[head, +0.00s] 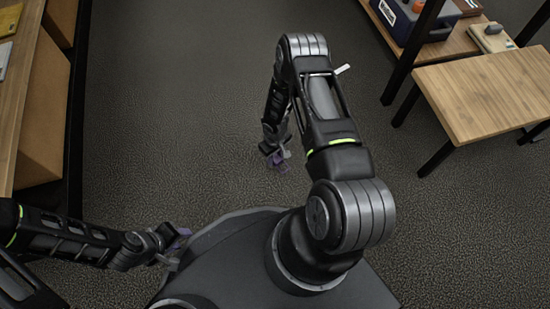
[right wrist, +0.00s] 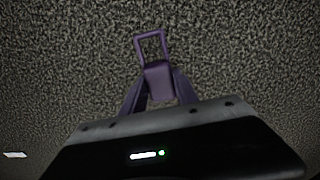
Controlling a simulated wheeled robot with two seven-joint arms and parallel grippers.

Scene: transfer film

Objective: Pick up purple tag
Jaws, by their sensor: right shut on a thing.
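The purple tag (right wrist: 151,47) shows in the right wrist view as a flat body with an open rectangular loop at its far end. My right gripper (right wrist: 158,86) is shut on the body, with one finger on each side, and the loop sticks out beyond the fingertips. In the head view the right gripper (head: 278,163) hangs over the open floor in front of my base, and the tag is only a small purple patch there. My left gripper (head: 178,247) is empty at the lower left beside my base, its fingers apart.
A wooden shelf (head: 10,110) with brown boxes (head: 45,105) runs along the left. A wooden table (head: 490,90) stands at the right, with a shelf carrying a blue box (head: 408,18) behind it. A small white item (head: 343,69) shows beside my right arm. The middle floor is otherwise clear.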

